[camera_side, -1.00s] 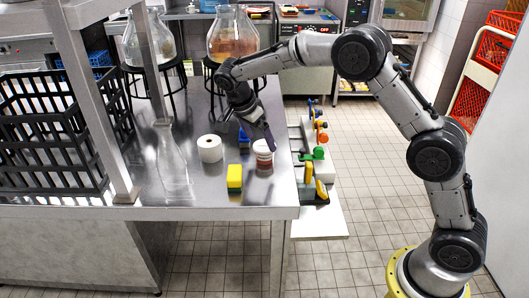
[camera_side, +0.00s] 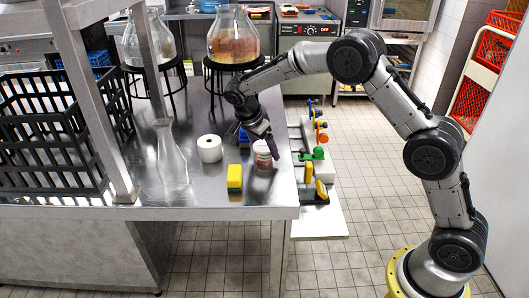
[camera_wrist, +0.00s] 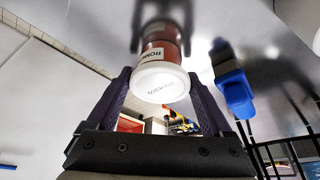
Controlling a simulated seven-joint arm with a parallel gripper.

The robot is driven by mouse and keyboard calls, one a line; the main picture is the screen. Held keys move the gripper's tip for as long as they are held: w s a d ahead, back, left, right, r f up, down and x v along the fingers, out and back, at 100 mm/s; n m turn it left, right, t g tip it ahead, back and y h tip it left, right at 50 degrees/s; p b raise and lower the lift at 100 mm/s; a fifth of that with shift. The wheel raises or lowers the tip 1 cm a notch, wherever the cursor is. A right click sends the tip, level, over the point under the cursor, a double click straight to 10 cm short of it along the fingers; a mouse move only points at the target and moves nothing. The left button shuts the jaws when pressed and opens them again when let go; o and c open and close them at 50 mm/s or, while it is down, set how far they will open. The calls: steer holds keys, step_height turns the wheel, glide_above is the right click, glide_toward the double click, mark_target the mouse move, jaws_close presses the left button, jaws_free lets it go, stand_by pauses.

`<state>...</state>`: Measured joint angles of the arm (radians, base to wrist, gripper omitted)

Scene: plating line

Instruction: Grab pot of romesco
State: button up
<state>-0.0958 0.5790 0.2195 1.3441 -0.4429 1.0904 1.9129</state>
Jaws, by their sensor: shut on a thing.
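The pot of romesco (camera_side: 262,158) is a small jar with a white lid, upright near the right edge of the steel counter. In the wrist view its white lid (camera_wrist: 162,84) faces me, with a red body and a label reading "ROM…" beyond it. My gripper (camera_side: 270,149) reaches down to the pot from behind. In the wrist view its two dark fingers stand on either side of the lid, shut on the pot. I cannot tell whether the pot is clear of the counter.
A blue object (camera_wrist: 234,88) is close beside the pot. A black crate (camera_side: 50,140) fills the counter's left; a rack with coloured handles (camera_side: 318,153) is at right.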

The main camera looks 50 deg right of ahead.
steer(key=shift+c, duration=0.6)
steer(key=shift+r, duration=0.1)
